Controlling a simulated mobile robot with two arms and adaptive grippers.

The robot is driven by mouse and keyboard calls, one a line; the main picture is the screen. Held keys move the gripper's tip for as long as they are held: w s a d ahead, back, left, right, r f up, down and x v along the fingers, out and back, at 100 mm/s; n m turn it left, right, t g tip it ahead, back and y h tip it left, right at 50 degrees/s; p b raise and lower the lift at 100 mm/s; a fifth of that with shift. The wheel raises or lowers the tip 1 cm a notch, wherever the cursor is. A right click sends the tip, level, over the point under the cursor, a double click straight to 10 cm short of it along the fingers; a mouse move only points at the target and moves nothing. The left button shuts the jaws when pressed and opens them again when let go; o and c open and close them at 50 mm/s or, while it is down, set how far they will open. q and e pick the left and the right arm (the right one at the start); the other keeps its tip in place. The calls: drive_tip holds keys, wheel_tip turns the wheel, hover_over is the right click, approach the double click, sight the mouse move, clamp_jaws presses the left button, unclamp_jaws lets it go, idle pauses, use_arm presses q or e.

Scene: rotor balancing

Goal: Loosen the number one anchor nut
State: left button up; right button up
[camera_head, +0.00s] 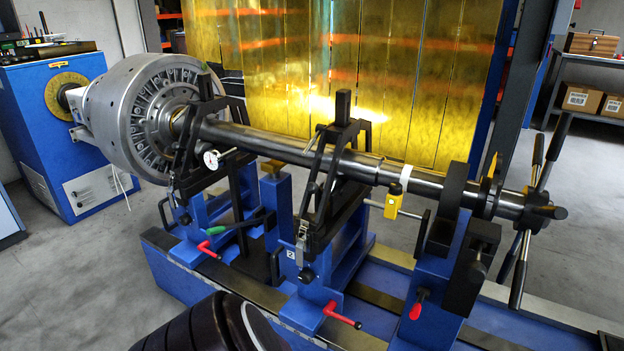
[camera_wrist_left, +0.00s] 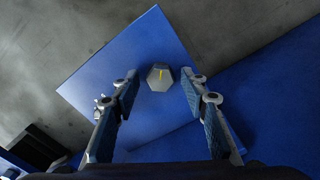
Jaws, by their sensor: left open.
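A grey hex anchor nut (camera_wrist_left: 160,77) with a yellow mark on its top sits on a blue plate (camera_wrist_left: 110,75) in the left wrist view. I cannot read any number beside it. My left gripper (camera_wrist_left: 159,86) is open, with one finger on each side of the nut in the picture. Gaps show between the fingers and the nut, and its height above the nut is hard to tell. I cannot pick out the nut or either gripper in the head view. My right gripper is in neither view.
A blue balancing machine (camera_head: 180,278) carries a long steel shaft (camera_head: 270,143) with a bladed rotor (camera_head: 115,112) at its left end. Yellow strip curtains (camera_head: 400,90) hang behind. Red levers (camera_head: 342,315) stick out at the front. Grey floor (camera_head: 70,265) is open at left.

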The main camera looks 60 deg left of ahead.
use_arm(q)
drive_tip(key=m+b, duration=1.1)
drive_tip(key=shift+f, duration=0.3)
drive_tip(key=shift+r+m+b, duration=0.2)
drive_tip(key=shift+m+b, duration=0.2)
drive_tip(key=shift+b, duration=0.15)
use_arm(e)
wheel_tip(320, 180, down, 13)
use_arm(q)
wheel_tip(320, 180, up, 8)
drive_tip(key=p, duration=0.5)
drive_tip(key=shift+r+p, duration=0.15)
drive_tip(key=shift+p, duration=0.2)
drive_tip(key=w+d+r+n+t+h+p, duration=0.2)
drive_tip(key=w+d+r+t+h+p, duration=0.3)
drive_tip(key=d, duration=0.4)
drive_tip(key=s+a+f+n+g+y+p, duration=0.1)
drive_tip(key=s+a+n+y+p, duration=0.3)
drive_tip(key=s+a+p, duration=1.25)
drive_tip(key=s+r+n+g+p, duration=0.1)
drive_tip(key=s+p, duration=0.7)
drive_tip(key=s, duration=0.1)
drive_tip(key=s+a+r+n+p, duration=0.1)
drive_tip(key=s+p, duration=0.7)
drive_tip(key=s, duration=0.2)
drive_tip(key=shift+s+a+r+n+g+y, duration=0.25)
drive_tip(key=shift+a+n+g+y, duration=0.05)
drive_tip(key=shift+n+g, duration=0.1)
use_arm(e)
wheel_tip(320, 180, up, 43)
